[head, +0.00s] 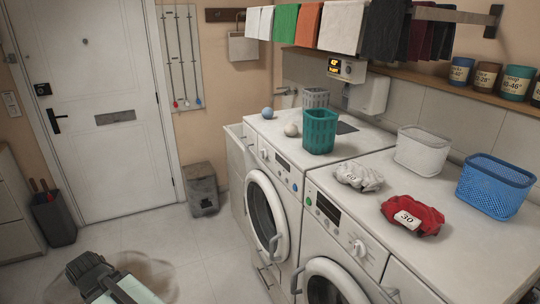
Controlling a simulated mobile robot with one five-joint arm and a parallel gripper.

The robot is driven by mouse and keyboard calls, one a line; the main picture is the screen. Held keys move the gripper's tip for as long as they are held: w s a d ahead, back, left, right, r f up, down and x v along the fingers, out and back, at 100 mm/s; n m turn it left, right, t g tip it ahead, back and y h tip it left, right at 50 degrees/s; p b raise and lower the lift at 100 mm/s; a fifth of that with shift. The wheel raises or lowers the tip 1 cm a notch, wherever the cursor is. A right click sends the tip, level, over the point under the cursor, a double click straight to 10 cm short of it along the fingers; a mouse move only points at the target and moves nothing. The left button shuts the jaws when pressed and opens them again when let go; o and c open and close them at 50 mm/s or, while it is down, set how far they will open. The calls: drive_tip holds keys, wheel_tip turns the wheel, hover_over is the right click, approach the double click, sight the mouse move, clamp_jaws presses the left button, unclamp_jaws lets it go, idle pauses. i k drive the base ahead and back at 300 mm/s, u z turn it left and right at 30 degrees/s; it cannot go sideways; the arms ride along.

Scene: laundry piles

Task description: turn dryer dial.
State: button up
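Two white front-loading machines stand side by side at right; I cannot tell which one is the dryer. The nearer machine (345,232) has a pale round dial (360,248) at the right of its control panel, a small dark display and coloured buttons at the panel's left end. The farther machine (275,165) has a round dial (263,154) toward the left end of its panel. Both round doors look closed; the nearer one is cut off below. A dark and pale-green part of my arm shows at bottom left, well away from both dials. No gripper fingers can be made out.
A teal basket (320,130), white basket (422,149), blue basket (495,185), grey cloth bundle (359,176) and red bundle tagged 30 (424,222) sit on the machine tops. Clothes hang above. A grey bin (202,188) stands by the wall. Floor (215,250) before the machines is clear.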

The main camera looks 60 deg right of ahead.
sight(264, 154)
drive_tip(key=u, duration=0.1)
drive_tip(key=i, duration=0.95)
drive_tip(key=z, duration=0.05)
